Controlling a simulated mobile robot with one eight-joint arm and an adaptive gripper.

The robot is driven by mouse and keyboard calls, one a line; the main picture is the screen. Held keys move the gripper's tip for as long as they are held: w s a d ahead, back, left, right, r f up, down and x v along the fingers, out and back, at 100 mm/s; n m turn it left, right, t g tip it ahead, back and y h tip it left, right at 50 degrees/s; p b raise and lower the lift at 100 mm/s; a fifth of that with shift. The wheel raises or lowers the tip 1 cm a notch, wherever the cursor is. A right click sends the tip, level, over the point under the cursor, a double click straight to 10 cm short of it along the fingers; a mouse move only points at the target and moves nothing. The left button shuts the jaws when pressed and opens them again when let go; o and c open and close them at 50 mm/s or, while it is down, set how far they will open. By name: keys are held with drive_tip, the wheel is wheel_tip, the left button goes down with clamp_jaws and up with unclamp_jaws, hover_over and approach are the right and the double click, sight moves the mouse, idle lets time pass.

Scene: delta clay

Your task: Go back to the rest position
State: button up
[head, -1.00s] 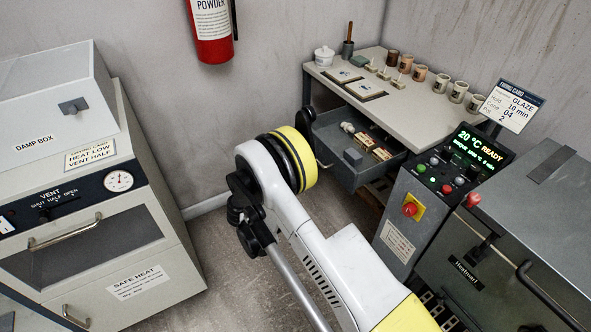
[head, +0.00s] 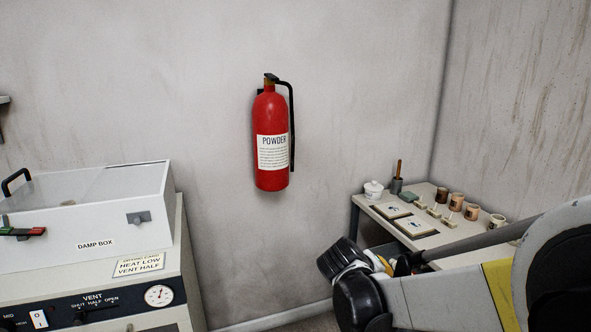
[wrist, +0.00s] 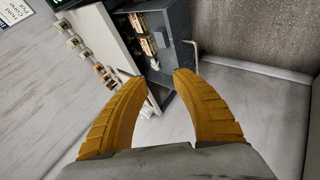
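My gripper (wrist: 156,76) shows in the wrist view with its two yellow fingers apart and nothing between them. Beyond the fingertips is the open grey drawer (wrist: 184,80) of the side table, with small boxes (wrist: 148,46) in it. In the head view my arm reaches in from the lower right, in front of the table (head: 431,197). My gripper's fingers cannot be made out clearly there, and the arm hides most of the drawer.
A red fire extinguisher (head: 271,190) hangs on the back wall. The damp box (head: 70,245) stands at the left on a cabinet with a gauge. Several cups (head: 456,202), tiles and a lidded white jar (head: 373,190) stand on the table. Bare wall lies between them.

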drive_tip(key=s+r+m+y, duration=0.2)
drive_tip(key=s+y, duration=0.1)
drive_tip(key=s, duration=1)
drive_tip(key=s+a+r+m+y, duration=0.1)
drive_tip(key=s+r+m+y, duration=0.1)
drive_tip(key=s, duration=1)
drive_tip(key=shift+s+a+y, duration=0.15)
drive_tip(key=shift+s+y, duration=0.2)
drive_tip(key=shift+y, duration=0.15)
